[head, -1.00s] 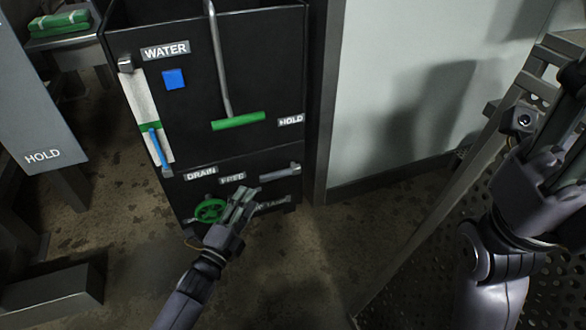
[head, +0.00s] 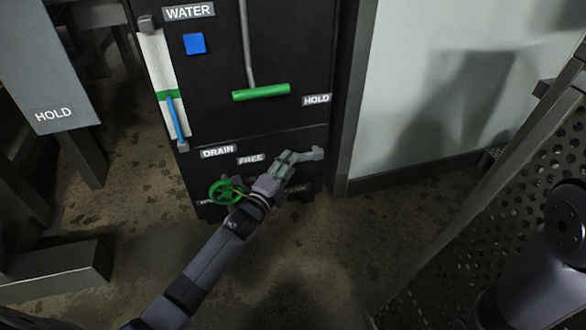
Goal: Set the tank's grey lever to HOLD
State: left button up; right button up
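The black tank (head: 290,50) stands at the centre of the head view. The grey lever (head: 314,154) is low on its front; its right end shows beside my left fingertips, and the rest is hidden behind them. A FREE label (head: 250,159) is left of the lever, and a HOLD label (head: 317,99) is above its right end. My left gripper (head: 290,158) is at the lever and seems to overlap it. I cannot tell whether it touches the lever or how far its fingers are apart. My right gripper is out of view; only part of my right arm shows at lower right.
A green handwheel (head: 226,190) is just left of my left wrist, under the DRAIN label (head: 218,152). A green-handled bar (head: 261,92) hangs above. A perforated metal panel (head: 500,170) stands at right. A grey panel with another HOLD label (head: 54,114) is at left.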

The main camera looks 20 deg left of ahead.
aim_at(301, 157)
pick_arm(q)
jog(key=shift+w+d+b, duration=0.15)
jog(key=shift+w+b, duration=0.1)
jog(key=shift+w, duration=0.45)
jog(key=shift+w+d+b, duration=0.15)
jog(key=shift+w+b, duration=0.05)
jog(key=shift+w, duration=0.5)
grip_shut()
